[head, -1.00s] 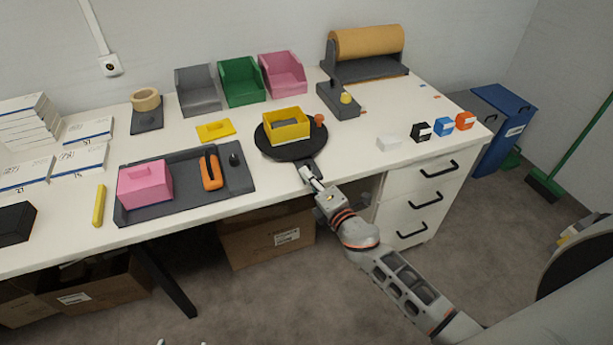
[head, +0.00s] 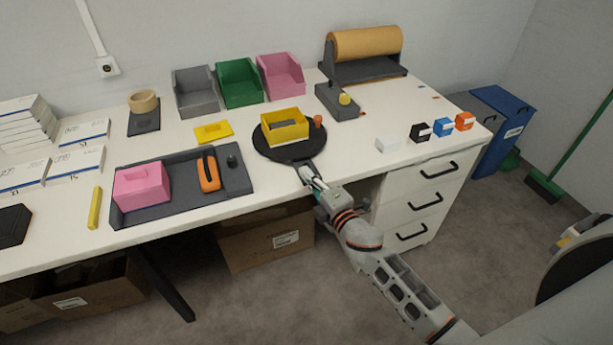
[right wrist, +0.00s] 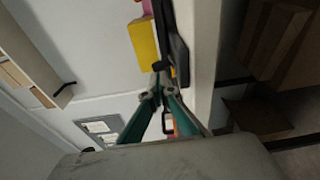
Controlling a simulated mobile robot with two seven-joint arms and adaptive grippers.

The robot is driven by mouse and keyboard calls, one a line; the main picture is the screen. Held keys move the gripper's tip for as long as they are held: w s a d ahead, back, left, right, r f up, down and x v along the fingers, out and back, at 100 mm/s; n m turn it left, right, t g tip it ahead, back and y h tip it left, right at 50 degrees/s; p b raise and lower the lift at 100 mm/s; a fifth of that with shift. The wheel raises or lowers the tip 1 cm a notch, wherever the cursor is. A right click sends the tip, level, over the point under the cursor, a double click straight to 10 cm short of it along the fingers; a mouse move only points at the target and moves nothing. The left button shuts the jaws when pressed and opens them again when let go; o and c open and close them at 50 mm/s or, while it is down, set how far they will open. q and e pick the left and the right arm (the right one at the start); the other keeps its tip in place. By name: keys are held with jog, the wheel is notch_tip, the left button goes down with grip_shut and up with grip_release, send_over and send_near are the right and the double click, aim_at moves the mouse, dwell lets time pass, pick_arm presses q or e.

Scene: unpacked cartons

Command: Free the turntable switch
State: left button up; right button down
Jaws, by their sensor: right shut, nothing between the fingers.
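The turntable (head: 262,146) is a round black disc near the front edge of the white table, with a dark arm (head: 305,164) reaching from it toward that edge. An open yellow box (head: 285,134) sits on the disc, with an orange knob (head: 318,120) at its right. A grey block with a yellow button (head: 344,99) stands behind; I cannot tell whether it is the switch. My right gripper (head: 304,174) is shut and empty at the dark arm, at the table edge. In the right wrist view its teal fingers (right wrist: 160,88) meet close to the black part (right wrist: 174,48). My left gripper is out of view.
A grey tray (head: 236,188) holds a pink box (head: 142,187) and an orange tool (head: 208,171). Several bins stand behind, near a brown roll (head: 365,42). Small coloured blocks lie at right. Drawers (head: 420,172) and a carton (head: 262,240) are below.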

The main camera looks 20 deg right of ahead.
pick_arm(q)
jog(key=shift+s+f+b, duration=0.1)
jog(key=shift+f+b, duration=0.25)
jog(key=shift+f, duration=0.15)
pick_arm(e)
jog(key=shift+d+r+m+t, duration=0.15)
jog(key=shift+d+m, duration=0.1)
jog(key=shift+m, duration=0.8)
jog(key=shift+d+r+m+t, duration=0.15)
jog(key=shift+d+m, duration=0.1)
jog(key=shift+m, duration=0.8)
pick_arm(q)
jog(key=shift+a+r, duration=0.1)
pick_arm(e)
jog(key=shift+a, duration=0.1)
